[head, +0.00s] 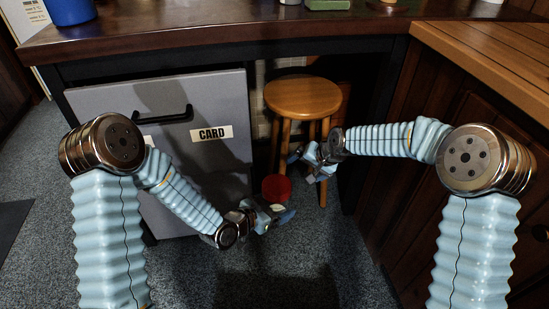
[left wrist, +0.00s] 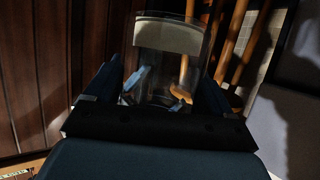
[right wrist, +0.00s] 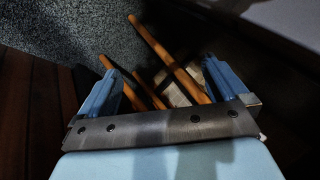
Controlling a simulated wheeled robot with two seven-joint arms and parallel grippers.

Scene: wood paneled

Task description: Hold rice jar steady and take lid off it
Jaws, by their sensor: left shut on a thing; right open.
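The rice jar (left wrist: 168,37) is a clear glass cylinder with a pale cream band, between the fingers of my left gripper (left wrist: 163,85) in the left wrist view. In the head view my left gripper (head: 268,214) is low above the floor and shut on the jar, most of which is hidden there. A round red lid (head: 276,187) shows just above this gripper; whether it is seated on the jar is hard to tell. My right gripper (head: 304,168) is open, up and to the right of the lid. In the right wrist view its fingers (right wrist: 160,88) have nothing between them.
A round wooden stool (head: 302,96) stands behind my right gripper, its legs close to it. A grey drawer front marked CARD (head: 211,134) is at left. Wooden cabinets (head: 430,190) stand at right. A dark counter (head: 220,38) spans the back. The carpet (head: 330,265) in front is clear.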

